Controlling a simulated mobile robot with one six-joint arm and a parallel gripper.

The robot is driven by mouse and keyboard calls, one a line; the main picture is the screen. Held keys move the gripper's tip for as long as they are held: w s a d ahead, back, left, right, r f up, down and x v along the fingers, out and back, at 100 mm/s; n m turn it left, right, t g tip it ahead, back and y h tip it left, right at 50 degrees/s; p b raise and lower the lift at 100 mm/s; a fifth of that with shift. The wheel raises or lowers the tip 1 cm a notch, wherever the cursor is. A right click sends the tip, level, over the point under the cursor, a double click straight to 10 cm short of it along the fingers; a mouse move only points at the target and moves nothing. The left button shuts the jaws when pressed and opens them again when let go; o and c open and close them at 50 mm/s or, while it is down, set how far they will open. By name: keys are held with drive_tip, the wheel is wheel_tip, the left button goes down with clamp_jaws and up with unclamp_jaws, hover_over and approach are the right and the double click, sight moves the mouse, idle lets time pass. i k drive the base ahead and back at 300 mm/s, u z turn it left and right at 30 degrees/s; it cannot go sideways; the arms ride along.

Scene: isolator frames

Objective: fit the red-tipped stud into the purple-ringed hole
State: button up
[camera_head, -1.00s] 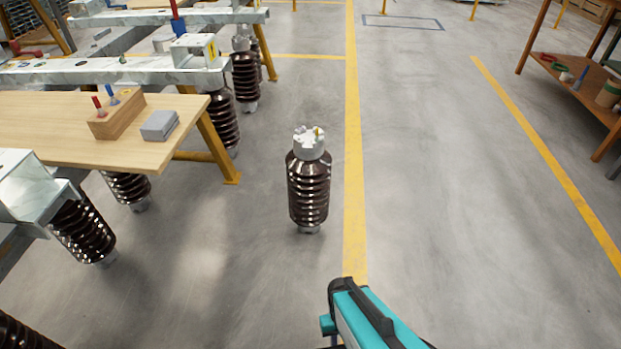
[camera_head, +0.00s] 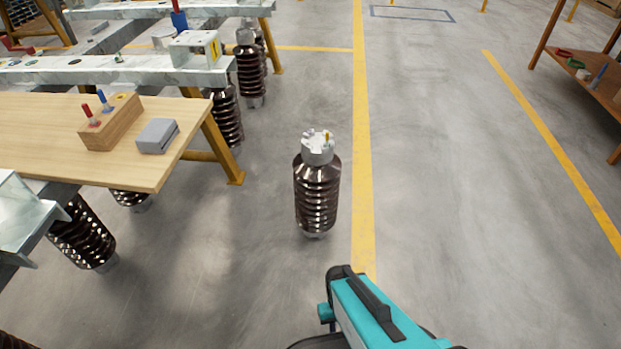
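A red-tipped stud (camera_head: 89,113) stands upright in a wooden block (camera_head: 116,130) on the wooden table at left. A blue-tipped stud (camera_head: 104,101) stands beside it in the same block. A pale metal beam (camera_head: 150,70) behind the table has small ringed holes along its top. I cannot make out a purple ring on any of them. My gripper is not in view. A teal and black part of my own body shows at the bottom, well away from the block.
The wooden table (camera_head: 40,138) also holds a grey box (camera_head: 157,136). A brown ribbed insulator (camera_head: 317,195) stands alone on the floor ahead, beside a yellow line (camera_head: 362,150). More insulators stand under the beams at left. A wooden shelf (camera_head: 590,80) is at far right. Floor right of the line is clear.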

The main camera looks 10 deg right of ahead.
sight(317, 169)
drive_tip(key=i, duration=0.65)
drive_tip(key=z, duration=0.05)
drive_tip(key=k, duration=1.35)
drive_tip(key=u, duration=0.15)
drive_tip(key=i, duration=0.55)
drive_tip(key=u, duration=0.55)
drive_tip(key=i, duration=0.6)
drive_tip(key=u, duration=0.3)
